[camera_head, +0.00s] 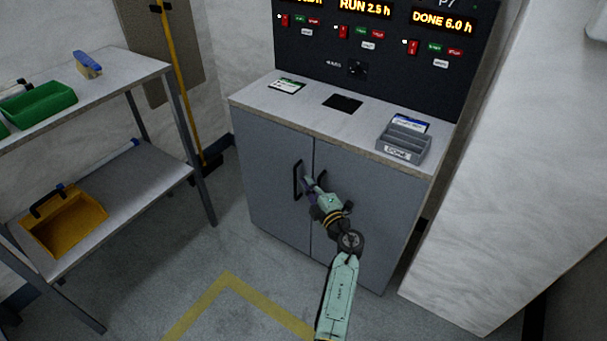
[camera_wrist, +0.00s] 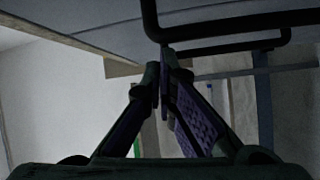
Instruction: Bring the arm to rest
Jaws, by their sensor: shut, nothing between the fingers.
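My gripper (camera_head: 309,183) is in front of the grey cabinet (camera_head: 262,190), close to its two black door handles. In the wrist view my gripper (camera_wrist: 163,72) has its fingertips together with nothing between them. The left handle (camera_head: 297,180) is just beside the fingertips in the head view; the right handle is partly hidden behind my gripper. Both handles also show at the top of the wrist view, where a near black bar (camera_wrist: 225,28) passes just above the fingertips. I cannot tell whether the fingers touch a handle. Both cabinet doors look closed.
The cabinet top (camera_head: 310,98) holds a grey "DONE" tray (camera_head: 403,148), a card (camera_head: 287,86) and a black square (camera_head: 343,104). A shelf unit at left carries a green bin (camera_head: 40,104) and a yellow bin (camera_head: 75,222). A pale wall (camera_head: 520,170) stands at right. Marked floor lies in front.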

